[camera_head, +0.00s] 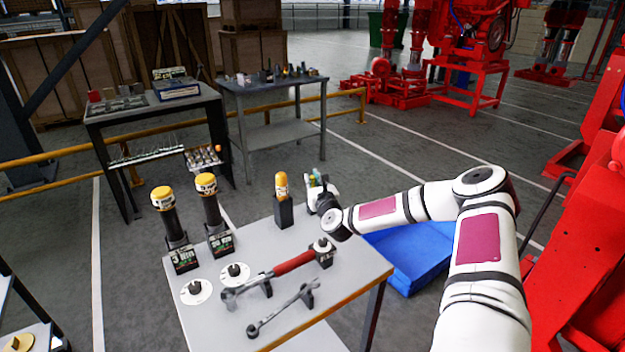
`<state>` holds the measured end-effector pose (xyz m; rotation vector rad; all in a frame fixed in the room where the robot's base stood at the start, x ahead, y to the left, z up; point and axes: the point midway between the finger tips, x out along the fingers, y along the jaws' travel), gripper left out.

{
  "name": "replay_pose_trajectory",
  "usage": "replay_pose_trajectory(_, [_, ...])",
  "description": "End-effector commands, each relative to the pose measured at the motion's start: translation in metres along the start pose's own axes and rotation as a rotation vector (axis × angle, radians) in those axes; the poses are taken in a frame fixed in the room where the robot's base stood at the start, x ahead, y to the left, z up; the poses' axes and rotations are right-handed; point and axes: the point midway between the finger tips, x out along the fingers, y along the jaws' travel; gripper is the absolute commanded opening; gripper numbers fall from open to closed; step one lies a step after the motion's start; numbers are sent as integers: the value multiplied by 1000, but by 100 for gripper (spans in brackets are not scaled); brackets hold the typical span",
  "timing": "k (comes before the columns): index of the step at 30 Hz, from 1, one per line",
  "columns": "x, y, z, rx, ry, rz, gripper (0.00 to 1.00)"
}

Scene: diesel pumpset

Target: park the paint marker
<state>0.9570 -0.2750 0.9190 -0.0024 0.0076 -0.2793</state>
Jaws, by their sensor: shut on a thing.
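My gripper (318,182) is at the back right corner of the grey table (345,275), to the right of a black upright holder (284,212). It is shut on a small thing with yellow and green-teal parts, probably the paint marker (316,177). My gripper's white body and fingers hide most of it, so its tilt and tip are unclear. A yellow-orange object with a white patch (281,185) stands upright in the black holder, apart from my gripper.
Two yellow-capped black tools (163,198) (207,186) stand in labelled blocks at the table's back left. Two white discs with black knobs (197,291) (235,273) lie in front. A red-handled wrench (290,265) and a grey wrench (283,308) rest on supports.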

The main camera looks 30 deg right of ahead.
Motion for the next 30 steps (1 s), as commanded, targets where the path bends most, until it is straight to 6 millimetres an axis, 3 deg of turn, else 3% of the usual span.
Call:
replay_pose_trajectory(20, [0,0,-13,0,0,0,0])
replay_pose_trajectory(21, [0,0,-12,0,0,0,23])
replay_pose_trajectory(23, [0,0,-12,0,0,0,36])
replay_pose_trajectory(30, [0,0,-12,0,0,0,37])
